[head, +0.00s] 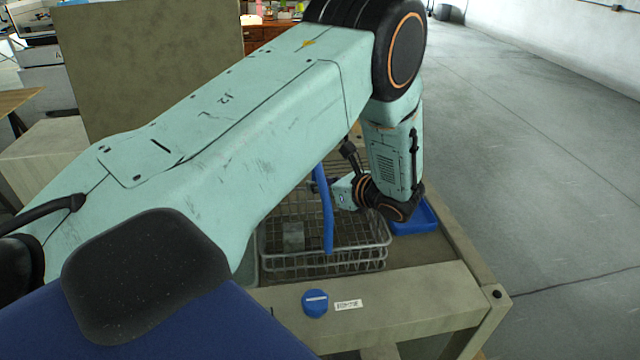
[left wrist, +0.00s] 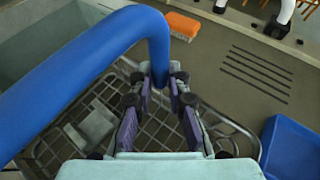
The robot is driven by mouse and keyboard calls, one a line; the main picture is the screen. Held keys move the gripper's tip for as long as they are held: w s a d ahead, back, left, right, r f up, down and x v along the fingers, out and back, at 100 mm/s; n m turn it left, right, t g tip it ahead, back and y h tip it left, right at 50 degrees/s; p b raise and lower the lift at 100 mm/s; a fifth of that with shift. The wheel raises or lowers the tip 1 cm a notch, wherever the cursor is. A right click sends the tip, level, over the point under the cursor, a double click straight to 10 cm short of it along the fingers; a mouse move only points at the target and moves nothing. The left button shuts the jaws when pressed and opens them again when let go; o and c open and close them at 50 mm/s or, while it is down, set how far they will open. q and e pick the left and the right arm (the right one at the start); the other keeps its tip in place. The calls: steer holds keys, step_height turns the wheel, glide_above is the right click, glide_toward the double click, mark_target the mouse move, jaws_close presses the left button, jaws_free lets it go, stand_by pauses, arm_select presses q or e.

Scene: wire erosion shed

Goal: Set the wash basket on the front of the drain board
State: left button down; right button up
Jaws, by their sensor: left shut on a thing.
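The wash basket (head: 325,262) is a wire basket with a tall blue handle (head: 327,215); a grey block (head: 293,236) lies inside it. The basket also shows in the left wrist view (left wrist: 62,150). My left gripper (left wrist: 160,82) is shut on the blue handle, above the basket's mesh. In the head view my left arm hides part of the basket. The drain board (left wrist: 215,80) is a grey-beige surface with dark grooves, and its bare part also shows in the head view (head: 420,255). I cannot tell whether the basket touches it. My right gripper is not in view.
A blue tray (head: 418,217) stands right of the basket. A pale basin (left wrist: 45,42) lies to the left. An orange brush (left wrist: 183,25) lies beyond the gripper. A round blue disc (head: 315,303) and a small label (head: 348,304) are on the bench's front edge.

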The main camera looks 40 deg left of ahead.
arm_select(q)
steer(key=shift+w, duration=0.2)
steer(key=c, duration=1.5)
jaws_free()
steer(key=shift+w+d+f, duration=0.1)
steer(key=shift+w+d, duration=0.1)
steer(key=shift+d, duration=0.05)
steer(key=shift+o, duration=0.9)
steer(key=shift+s, duration=0.25)
steer(key=shift+a, duration=0.15)
steer(key=v, duration=1.2)
